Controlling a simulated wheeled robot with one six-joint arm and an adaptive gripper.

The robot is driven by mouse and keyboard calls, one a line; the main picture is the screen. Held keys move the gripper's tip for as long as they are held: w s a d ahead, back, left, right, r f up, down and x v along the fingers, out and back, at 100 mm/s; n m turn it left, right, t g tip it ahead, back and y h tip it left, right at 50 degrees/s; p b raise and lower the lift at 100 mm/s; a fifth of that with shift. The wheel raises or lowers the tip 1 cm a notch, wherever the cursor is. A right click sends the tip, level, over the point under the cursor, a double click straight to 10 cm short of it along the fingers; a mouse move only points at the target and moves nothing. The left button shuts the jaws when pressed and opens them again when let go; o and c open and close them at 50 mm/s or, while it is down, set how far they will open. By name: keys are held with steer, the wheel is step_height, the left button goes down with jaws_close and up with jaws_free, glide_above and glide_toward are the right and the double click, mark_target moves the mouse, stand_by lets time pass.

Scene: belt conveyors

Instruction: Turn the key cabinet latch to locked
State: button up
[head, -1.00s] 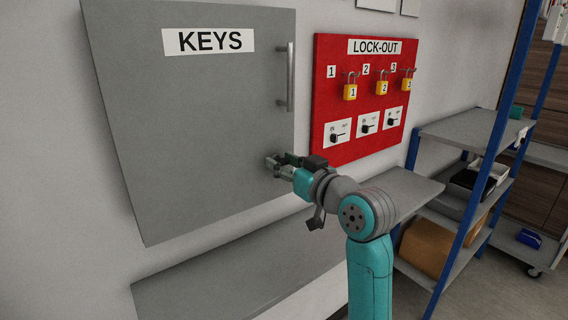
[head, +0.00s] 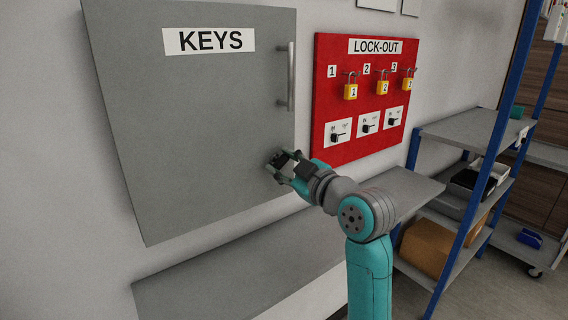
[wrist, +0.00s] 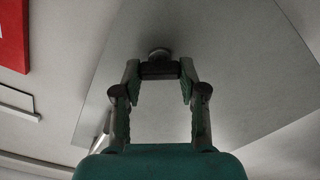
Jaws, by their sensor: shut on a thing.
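The grey key cabinet (head: 200,110) with a KEYS label hangs on the wall in the head view. My gripper (head: 281,162) is at the lower right of its door, below the handle. In the wrist view, the latch (wrist: 160,70) is a short dark bar in front of a round base on the grey door. The fingers of my gripper (wrist: 159,76) are shut on the bar, one at each end. In the head view the gripper hides most of the latch, and I cannot read any lock marking.
A vertical bar handle (head: 291,76) is on the door above my gripper. A red LOCK-OUT board (head: 335,100) with yellow padlocks and small switches hangs to the right. A grey ledge (head: 240,270) runs below the cabinet. A blue-framed shelf (head: 466,215) stands at the right.

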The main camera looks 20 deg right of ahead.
steer(key=n, duration=0.5)
steer(key=shift+a+f+n, duration=0.1)
steer(key=shift+f+n, duration=0.05)
steer(key=shift+n, duration=0.15)
steer(key=n, duration=0.5)
steer(key=shift+f, duration=0.1)
steer(key=shift+n, duration=0.3)
steer(key=o, duration=1.1)
steer(key=shift+o, duration=0.2)
steer(key=shift+s, duration=0.1)
steer(key=v, duration=1.2)
